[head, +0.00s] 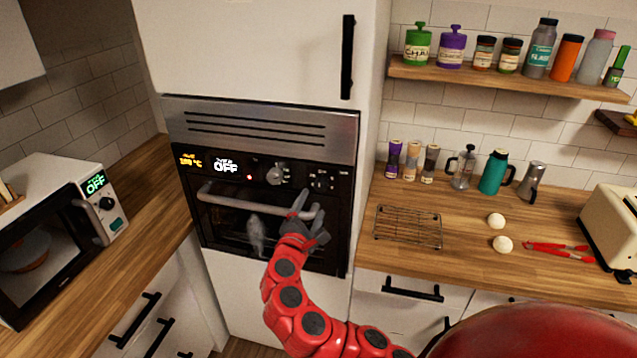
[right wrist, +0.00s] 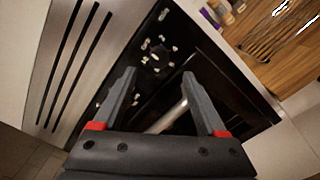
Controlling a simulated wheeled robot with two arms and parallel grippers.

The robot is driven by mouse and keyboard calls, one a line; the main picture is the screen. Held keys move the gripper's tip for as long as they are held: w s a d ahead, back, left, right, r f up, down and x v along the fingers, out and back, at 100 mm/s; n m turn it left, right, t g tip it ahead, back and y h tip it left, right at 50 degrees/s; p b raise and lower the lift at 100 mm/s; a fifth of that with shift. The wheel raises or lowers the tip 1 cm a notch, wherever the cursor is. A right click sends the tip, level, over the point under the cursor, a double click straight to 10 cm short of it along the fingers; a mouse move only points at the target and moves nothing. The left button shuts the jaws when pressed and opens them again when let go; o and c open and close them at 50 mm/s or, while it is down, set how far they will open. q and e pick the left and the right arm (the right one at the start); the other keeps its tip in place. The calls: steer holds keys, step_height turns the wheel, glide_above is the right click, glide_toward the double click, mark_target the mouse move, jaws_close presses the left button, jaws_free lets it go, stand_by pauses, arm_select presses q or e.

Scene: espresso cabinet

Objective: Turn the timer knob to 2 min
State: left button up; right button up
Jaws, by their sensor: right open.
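A round grey knob (head: 278,175) sits right of the displays. Another dial (head: 320,180) with pale marks is further right. My right gripper (head: 308,212) is open at the oven door's bar handle (head: 235,203), just below the panel. In the right wrist view the open fingers (right wrist: 162,88) point toward a ring of pale marks (right wrist: 158,50); the handle (right wrist: 168,116) shows between the fingers. I cannot tell if they touch it. The left gripper is out of view.
A microwave (head: 60,235) with its own knob (head: 106,203) and green OFF display stands on the left counter. The right counter holds a wire rack (head: 408,227), white balls, red tongs (head: 558,250) and a toaster (head: 612,230). A tall cabinet handle (head: 347,57) is above the oven.

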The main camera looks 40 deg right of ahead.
mark_target(320, 188)
steer(key=p+x, duration=0.2)
steer(key=x, duration=0.4)
steer(key=shift+w+d+r, duration=0.15)
steer(key=shift+w+d, duration=0.1)
steer(key=shift+d, duration=0.05)
steer(key=shift+w+d, duration=0.45)
jaws_close()
